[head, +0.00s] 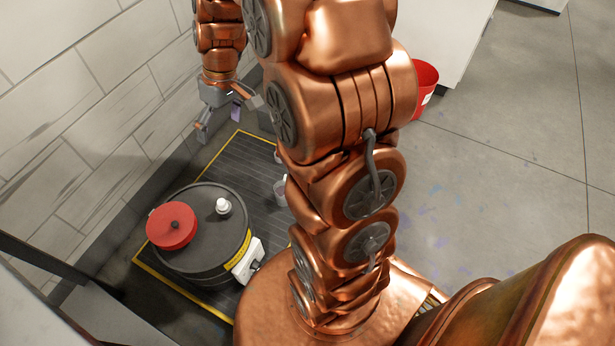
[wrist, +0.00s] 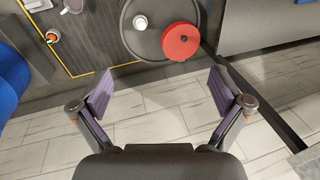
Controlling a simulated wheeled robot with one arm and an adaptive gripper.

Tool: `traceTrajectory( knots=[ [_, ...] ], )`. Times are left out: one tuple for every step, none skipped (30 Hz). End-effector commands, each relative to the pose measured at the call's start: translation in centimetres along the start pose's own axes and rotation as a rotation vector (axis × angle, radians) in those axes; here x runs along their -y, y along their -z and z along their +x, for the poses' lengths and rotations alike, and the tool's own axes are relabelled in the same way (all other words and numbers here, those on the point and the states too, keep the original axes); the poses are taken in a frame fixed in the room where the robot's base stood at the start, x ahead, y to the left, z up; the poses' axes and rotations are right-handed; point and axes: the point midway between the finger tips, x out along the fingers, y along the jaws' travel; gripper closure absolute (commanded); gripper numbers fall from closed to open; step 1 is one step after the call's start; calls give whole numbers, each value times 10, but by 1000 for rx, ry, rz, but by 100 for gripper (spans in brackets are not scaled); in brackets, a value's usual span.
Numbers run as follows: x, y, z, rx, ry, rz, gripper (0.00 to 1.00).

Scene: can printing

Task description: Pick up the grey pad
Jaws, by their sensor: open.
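I cannot make out a separate grey pad in either view. A round red disc with a dark centre knob (head: 172,226) lies on the dark grey top of a drum (head: 215,265), at its left side. The red disc (wrist: 180,42) and the drum top (wrist: 140,42) also show in the wrist view, beyond my fingers. My gripper (head: 230,118) is open and empty in the head view, near the wall and above the far end of the floor mat. In the wrist view my gripper (wrist: 160,85) has its two purple-faced fingers wide apart, with only wall tiles between them.
A white-capped item (head: 223,205) stands on the drum top, and a white box (head: 247,260) sits at its side. A grey cup (head: 280,188) stands on the yellow-edged mat (head: 238,150). The tiled wall (head: 85,95) is close on the left. A red bucket (head: 424,85) stands behind my arm.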

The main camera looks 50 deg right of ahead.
Motion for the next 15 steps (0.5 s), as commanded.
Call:
traceTrajectory(
  knots=[
    [-18, 7, 21, -9, 6, -2, 0],
    [-26, 11, 29, -16, 10, -5, 0],
    [-38, 18, 38, -28, 13, -11, 0],
    [-47, 22, 45, -38, 14, -15, 0],
    [-56, 27, 52, -47, 15, -18, 0],
    [-69, 32, 62, -59, 15, -25, 0],
    [-78, 36, 69, -68, 15, -29, 0],
    [-88, 40, 77, -77, 16, -31, 0],
    [-101, 44, 88, -86, 18, -36, 0],
    [-110, 46, 96, -94, 18, -40, 0],
    [-121, 49, 103, -104, 17, -43, 0],
    [-134, 53, 113, -116, 15, -48, 0],
    [-144, 56, 121, -124, 15, -51, 0],
    [-155, 57, 130, -131, 15, -53, 0],
    [-168, 60, 140, -142, 12, -58, 0]
  ],
)
